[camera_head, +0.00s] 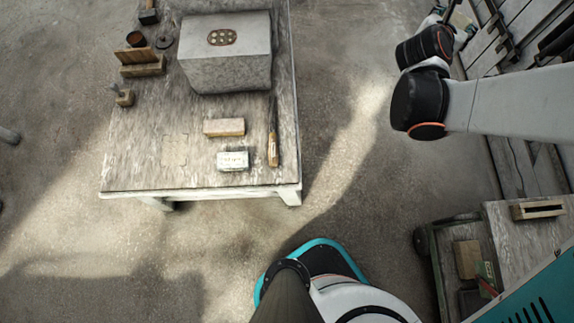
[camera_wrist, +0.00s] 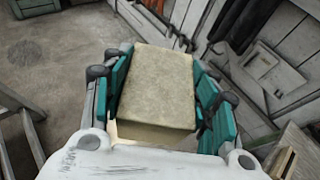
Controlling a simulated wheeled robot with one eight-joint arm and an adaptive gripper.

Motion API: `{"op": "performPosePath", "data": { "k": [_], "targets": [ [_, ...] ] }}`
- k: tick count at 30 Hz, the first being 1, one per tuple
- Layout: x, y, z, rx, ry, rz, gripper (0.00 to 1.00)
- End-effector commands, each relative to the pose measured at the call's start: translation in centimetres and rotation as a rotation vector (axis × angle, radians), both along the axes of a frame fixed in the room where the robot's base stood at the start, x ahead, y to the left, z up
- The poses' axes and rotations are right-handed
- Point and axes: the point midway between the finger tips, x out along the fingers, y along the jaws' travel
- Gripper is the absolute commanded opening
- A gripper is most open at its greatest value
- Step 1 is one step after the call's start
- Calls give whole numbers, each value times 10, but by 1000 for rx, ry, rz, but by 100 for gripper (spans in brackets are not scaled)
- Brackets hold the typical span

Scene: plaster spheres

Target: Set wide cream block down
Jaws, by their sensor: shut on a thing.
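A wide cream block (camera_wrist: 155,85) fills the middle of the wrist view, between the two teal finger pads of my gripper (camera_wrist: 160,92). The pads press on its left and right sides, and the gripper is shut on it. The block is held in the air, clear of any surface, with floor and a plank wall behind it. In the head view my arm reaches to the top right, and I cannot make out the held block there. The worn wooden table (camera_head: 135,160) stands at the left, well away from the arm's end.
The table carries a big grey block (camera_head: 225,70), a tan block (camera_head: 223,127), a whitish block (camera_head: 233,161) and a wooden-handled tool (camera_head: 272,148). A faint pale patch (camera_head: 175,150) marks the bare front left. A cart (camera_head: 530,225) stands at lower right. Planks line the right.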

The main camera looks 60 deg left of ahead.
Motion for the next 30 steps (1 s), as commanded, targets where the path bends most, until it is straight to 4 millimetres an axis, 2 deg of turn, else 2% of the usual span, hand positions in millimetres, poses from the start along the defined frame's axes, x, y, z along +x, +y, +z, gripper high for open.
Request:
{"op": "performPosePath", "data": {
  "k": [1, 8, 12, 17, 21, 30],
  "targets": [
    [-37, 40, 3, 1, 0, 76, 1],
    [-93, 123, -11, 3, 0, 197, 1],
    [-132, 169, -19, 2, 0, 268, 1],
    [-183, 218, -29, 2, 0, 349, 1],
    [-231, 256, -38, 3, 0, 419, 1],
    [-344, 321, -58, 2, 1, 565, 1]
  ]
}}
